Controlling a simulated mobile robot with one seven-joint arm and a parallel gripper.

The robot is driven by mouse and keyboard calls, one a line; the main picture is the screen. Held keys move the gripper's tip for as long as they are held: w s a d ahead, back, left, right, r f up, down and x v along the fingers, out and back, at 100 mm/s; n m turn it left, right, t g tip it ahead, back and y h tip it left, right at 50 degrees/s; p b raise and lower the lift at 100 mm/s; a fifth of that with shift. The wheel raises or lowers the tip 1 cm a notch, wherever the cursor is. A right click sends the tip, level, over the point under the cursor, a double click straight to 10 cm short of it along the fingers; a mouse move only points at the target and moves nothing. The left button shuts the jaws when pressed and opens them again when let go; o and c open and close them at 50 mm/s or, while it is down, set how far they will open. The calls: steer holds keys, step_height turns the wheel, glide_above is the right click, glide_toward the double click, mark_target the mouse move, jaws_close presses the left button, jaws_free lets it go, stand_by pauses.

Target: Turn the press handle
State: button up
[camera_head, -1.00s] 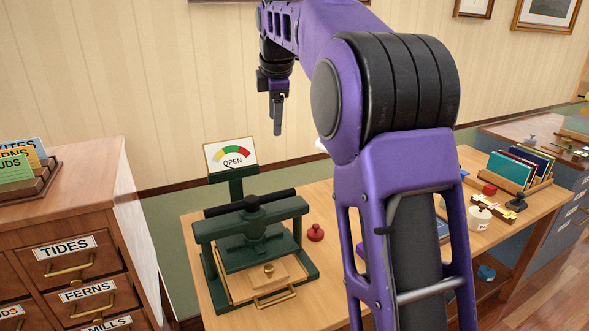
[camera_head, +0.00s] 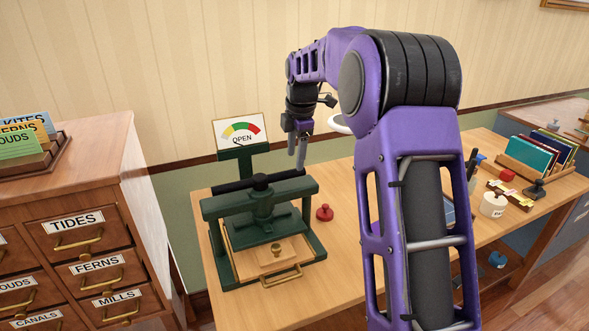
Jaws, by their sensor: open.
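The green book press (camera_head: 262,222) stands on the wooden table at the left. Its black bar handle (camera_head: 235,186) lies across the top of the screw, running from lower left to upper right.
A red knobbed object (camera_head: 324,213) stands just right of the press. A cabinet of labelled drawers (camera_head: 85,240) is close at the left. Books in a rack (camera_head: 535,155), a white pot (camera_head: 493,205) and stamps are farther right. My arm hides the table's middle.

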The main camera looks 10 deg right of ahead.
mark_target(294, 170)
steer(key=f, duration=0.2)
steer(key=w+f, duration=0.1)
steer(key=f, duration=0.1)
steer(key=shift+a+f, duration=0.1)
steer(key=shift+f, duration=0.3)
jaws_close()
stand_by(1.1)
